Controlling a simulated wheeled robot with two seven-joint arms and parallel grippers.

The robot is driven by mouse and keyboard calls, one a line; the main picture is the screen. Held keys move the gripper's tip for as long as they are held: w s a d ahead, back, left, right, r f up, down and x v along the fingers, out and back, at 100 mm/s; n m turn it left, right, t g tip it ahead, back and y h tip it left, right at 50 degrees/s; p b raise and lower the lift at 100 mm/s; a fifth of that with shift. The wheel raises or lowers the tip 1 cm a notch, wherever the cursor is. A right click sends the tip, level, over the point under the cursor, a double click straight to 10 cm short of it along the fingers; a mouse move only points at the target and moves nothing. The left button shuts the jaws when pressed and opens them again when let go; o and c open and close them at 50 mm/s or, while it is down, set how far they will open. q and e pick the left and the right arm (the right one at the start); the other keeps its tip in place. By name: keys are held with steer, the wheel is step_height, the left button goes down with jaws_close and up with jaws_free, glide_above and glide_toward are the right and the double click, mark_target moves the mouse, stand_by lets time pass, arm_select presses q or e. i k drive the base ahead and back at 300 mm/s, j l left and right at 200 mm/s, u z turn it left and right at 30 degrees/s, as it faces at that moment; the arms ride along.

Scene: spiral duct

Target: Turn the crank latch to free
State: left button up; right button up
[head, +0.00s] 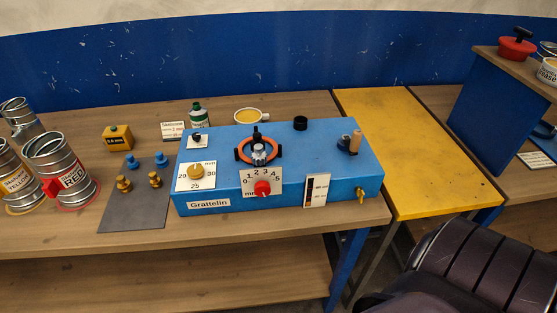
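A blue machine box (280,165) labelled "Grattelin" stands on the wooden bench. At its right end a small crank with a wooden grip (356,141) stands up beside a dark part. A small brass lever (361,195) sits low on the right of the front face. Which of these is the crank latch I cannot tell. A white plate (316,190) with small unreadable marks is on the front, next to the lever. A red knob (263,188) sits under a 0 to 5 scale, and a brass knob (196,172) on a 20-25-30 dial. Neither of my grippers is in view.
Metal duct cans (64,168), one labelled "RED", stand at the left. A grey mat (133,203) holds blue and brass pieces. A yellow table (408,150) adjoins on the right and is clear. A dark ribbed shape (460,272) fills the lower right.

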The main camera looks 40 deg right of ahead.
mark_target(360, 194)
steer(key=z, duration=1.9)
